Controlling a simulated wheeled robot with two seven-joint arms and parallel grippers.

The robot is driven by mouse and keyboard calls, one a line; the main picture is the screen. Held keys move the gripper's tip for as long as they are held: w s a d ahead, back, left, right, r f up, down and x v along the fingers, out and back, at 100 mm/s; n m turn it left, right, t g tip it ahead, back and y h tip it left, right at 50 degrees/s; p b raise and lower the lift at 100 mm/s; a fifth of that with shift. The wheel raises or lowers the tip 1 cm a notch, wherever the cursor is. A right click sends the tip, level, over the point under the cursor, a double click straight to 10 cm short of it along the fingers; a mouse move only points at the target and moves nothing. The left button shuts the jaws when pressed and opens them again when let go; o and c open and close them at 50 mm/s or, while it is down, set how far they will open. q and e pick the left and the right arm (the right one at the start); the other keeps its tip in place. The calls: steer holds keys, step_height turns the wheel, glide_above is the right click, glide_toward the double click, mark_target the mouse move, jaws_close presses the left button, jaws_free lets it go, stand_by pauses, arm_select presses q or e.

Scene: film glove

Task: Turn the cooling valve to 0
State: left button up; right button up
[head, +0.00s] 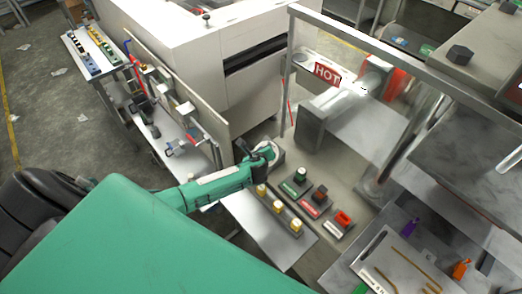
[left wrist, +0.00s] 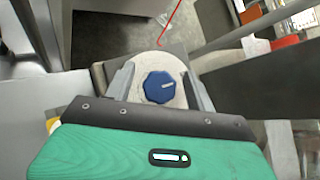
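The cooling valve shows in the left wrist view as a blue knob (left wrist: 159,87) with a short white mark on its right half. It sits on a round pale dial (left wrist: 160,66); I cannot read any numbers on it. My left gripper (left wrist: 159,88) is open, with one grey finger on each side of the knob and visible gaps between. In the head view my left gripper (head: 267,154) is at the panel edge, over the pale dial, and hides the knob. My right gripper is not in view.
A panel right of the gripper carries green (head: 289,188), red (head: 310,209) and white (head: 335,231) labelled controls. Several yellow-topped buttons (head: 278,207) stand nearer. A large white machine (head: 190,60) stands behind.

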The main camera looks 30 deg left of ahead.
arm_select(q)
steer(key=shift+s+d, duration=0.1)
steer(key=b+v, duration=0.3)
steer(key=v, duration=1)
steer(key=shift+s+r+b, duration=0.2)
steer(key=shift+s+b, duration=0.05)
steer(key=shift+b, duration=0.05)
